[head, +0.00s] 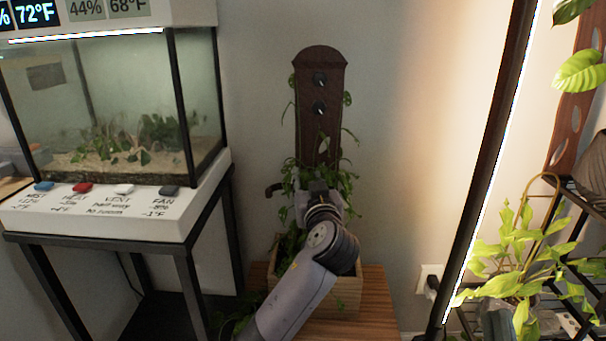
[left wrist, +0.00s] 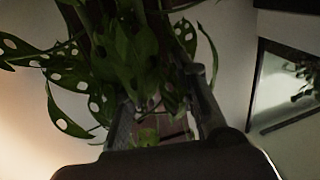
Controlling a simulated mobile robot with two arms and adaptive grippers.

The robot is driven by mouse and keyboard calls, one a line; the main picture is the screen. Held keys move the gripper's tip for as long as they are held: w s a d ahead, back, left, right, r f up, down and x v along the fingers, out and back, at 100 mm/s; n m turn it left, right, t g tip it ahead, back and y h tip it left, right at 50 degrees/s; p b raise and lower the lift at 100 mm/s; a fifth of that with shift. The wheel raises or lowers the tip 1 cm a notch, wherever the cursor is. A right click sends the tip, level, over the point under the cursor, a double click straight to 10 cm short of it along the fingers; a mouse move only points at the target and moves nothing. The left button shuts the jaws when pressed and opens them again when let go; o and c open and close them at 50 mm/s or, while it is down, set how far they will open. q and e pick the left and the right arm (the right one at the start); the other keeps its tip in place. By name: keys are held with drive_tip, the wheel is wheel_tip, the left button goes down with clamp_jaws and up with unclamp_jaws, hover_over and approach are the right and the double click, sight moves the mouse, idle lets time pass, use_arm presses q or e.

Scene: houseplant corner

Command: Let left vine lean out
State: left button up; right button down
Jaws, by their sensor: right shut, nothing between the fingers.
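A climbing plant (head: 345,182) with holed leaves grows up a dark brown plank (head: 321,75) from a pale wooden planter (head: 347,292). A thin leafy strand (head: 290,105) shows along the plank's left edge; I cannot tell where it joins the plant. My left gripper (head: 318,192) is in front of the plank's lower part, among leaves, and hides part of the plant. In the left wrist view its fingers (left wrist: 165,110) stand apart around leaves (left wrist: 130,55), with brown plank behind. My right gripper is not in view.
A glass terrarium (head: 120,100) on a black stand is at left, with coloured buttons on its ledge. A dark, lit upright frame (head: 492,150) crosses at right, before another potted plant (head: 515,260). The planter stands on a wooden table (head: 375,310). Bare wall flanks the plank.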

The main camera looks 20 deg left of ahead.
use_arm(q)
drive_tip(key=shift+r, duration=0.1)
drive_tip(key=shift+c, duration=0.2)
clamp_jaws()
idle(0.7)
